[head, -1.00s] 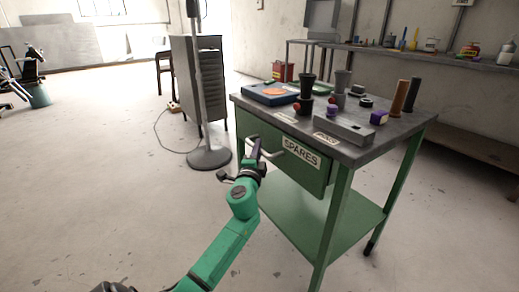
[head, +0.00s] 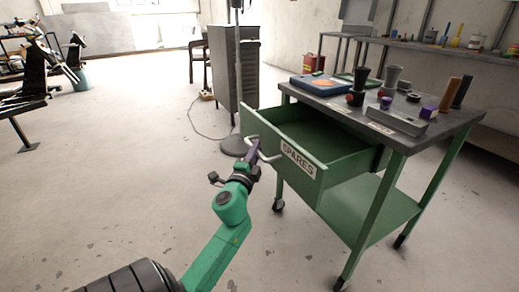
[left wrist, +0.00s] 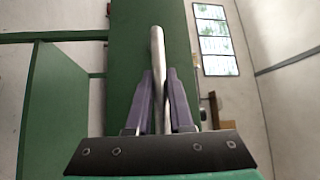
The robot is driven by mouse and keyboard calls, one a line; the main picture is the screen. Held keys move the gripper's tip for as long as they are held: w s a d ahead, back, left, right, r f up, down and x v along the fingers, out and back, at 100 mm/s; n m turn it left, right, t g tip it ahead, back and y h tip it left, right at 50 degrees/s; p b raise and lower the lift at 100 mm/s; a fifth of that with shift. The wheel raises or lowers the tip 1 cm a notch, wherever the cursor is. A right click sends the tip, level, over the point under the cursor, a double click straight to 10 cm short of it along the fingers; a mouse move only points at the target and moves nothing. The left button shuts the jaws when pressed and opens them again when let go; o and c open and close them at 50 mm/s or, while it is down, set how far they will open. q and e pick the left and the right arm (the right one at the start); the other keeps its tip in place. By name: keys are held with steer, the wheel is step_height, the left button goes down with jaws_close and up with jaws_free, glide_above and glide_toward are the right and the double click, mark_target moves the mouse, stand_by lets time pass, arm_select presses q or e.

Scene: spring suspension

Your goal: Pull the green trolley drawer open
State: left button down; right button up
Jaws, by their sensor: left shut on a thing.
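The green trolley (head: 385,215) stands right of centre in the head view, with a grey top. Its green drawer (head: 318,140) is pulled well out, and its inside shows as empty where visible. The drawer front carries a "SPARES" label (head: 298,160) and a metal bar handle (head: 262,148). My left gripper (head: 253,152) is shut on that handle in front of the drawer. In the left wrist view the handle bar (left wrist: 158,85) stands between the two purple fingers (left wrist: 162,105). My right gripper is out of view.
On the trolley top (head: 440,118) are a blue box (head: 318,84), dark and grey cups, a grey tray (head: 395,118) and brown and dark cylinders. A grey cabinet (head: 235,65) and a round stand base (head: 236,145) are behind. Open floor lies left of the trolley.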

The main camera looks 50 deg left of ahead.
arm_select(q)
steer(key=shift+f, duration=0.1)
steer(key=c, duration=0.8)
jaws_free()
steer(key=b+v, duration=0.4)
steer(key=v, duration=1)
steer(key=shift+s, duration=0.25)
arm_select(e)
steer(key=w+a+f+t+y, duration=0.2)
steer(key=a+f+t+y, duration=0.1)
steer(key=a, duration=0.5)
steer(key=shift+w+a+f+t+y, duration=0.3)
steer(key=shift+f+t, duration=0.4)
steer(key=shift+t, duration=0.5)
arm_select(q)
steer(key=shift+d, duration=0.15)
